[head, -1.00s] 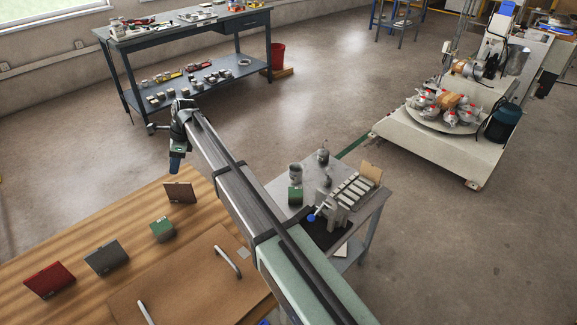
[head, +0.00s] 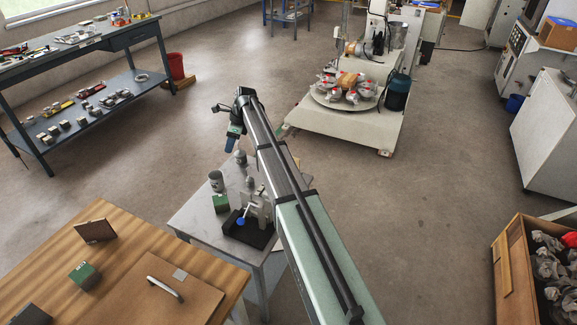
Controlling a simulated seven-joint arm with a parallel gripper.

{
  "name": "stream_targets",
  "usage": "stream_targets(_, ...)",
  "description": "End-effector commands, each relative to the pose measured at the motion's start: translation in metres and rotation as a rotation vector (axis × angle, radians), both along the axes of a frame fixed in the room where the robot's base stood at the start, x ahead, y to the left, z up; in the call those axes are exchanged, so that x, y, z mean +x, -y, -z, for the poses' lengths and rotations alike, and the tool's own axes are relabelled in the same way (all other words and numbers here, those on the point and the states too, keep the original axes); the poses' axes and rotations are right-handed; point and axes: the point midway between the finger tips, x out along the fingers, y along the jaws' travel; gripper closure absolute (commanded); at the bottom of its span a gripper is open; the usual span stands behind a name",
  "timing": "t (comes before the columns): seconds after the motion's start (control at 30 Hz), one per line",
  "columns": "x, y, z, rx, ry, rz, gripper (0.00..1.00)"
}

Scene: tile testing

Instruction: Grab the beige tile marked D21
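My gripper (head: 231,144) hangs at the far end of my arm, above the back edge of the small grey metal table (head: 190,215). It is too small to show whether its fingers are open or shut. A beige tile stood at the right end of that table earlier. Now my arm covers most of that area, and only a small tan edge (head: 297,161) shows beside the arm, which may be part of it. No D21 marking is readable. A brown tile (head: 95,231) stands tilted on the wooden table (head: 150,237) at the left.
The metal table holds a green block (head: 221,204), a grey cylinder (head: 216,181) and a black-based clamp device (head: 249,232). The wooden table holds another green block (head: 84,276), a dark grey tile (head: 31,315) and a handled board (head: 150,300). Open floor (head: 420,190) lies right.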

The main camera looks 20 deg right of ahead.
Motion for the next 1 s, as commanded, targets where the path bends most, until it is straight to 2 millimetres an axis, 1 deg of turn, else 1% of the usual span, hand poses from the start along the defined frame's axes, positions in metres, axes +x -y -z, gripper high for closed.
stream_targets(0.03, -0.001, 0.031, 0.002, 0.000, -0.001, 0.036, 0.61)
stream_targets(0.07, -0.001, 0.047, 0.004, 0.000, -0.001, 0.054, 0.61)
stream_targets(0.1, -0.002, 0.068, 0.005, -0.001, -0.002, 0.080, 0.61)
stream_targets(0.17, -0.004, 0.099, 0.008, -0.002, -0.003, 0.117, 0.61)
stream_targets(0.2, -0.007, 0.120, 0.010, -0.001, -0.004, 0.144, 0.61)
stream_targets(0.27, -0.011, 0.151, 0.012, -0.002, -0.005, 0.181, 0.61)
stream_targets(0.3, -0.015, 0.170, 0.014, -0.002, -0.004, 0.207, 0.61)
stream_targets(0.4, -0.024, 0.212, 0.018, -0.003, -0.004, 0.263, 0.61)
stream_targets(0.5, -0.032, 0.244, 0.021, -0.004, -0.001, 0.311, 0.61)
stream_targets(0.6, -0.041, 0.266, 0.026, -0.006, 0.003, 0.351, 0.61)
stream_targets(0.63, -0.045, 0.263, 0.030, -0.009, 0.011, 0.371, 0.61)
stream_targets(0.8, -0.033, 0.267, 0.028, -0.012, 0.051, 0.459, 0.61)
stream_targets(0.87, -0.031, 0.267, 0.029, -0.011, 0.051, 0.469, 0.61)
stream_targets(1.0, -0.028, 0.264, 0.040, -0.009, 0.047, 0.472, 0.61)
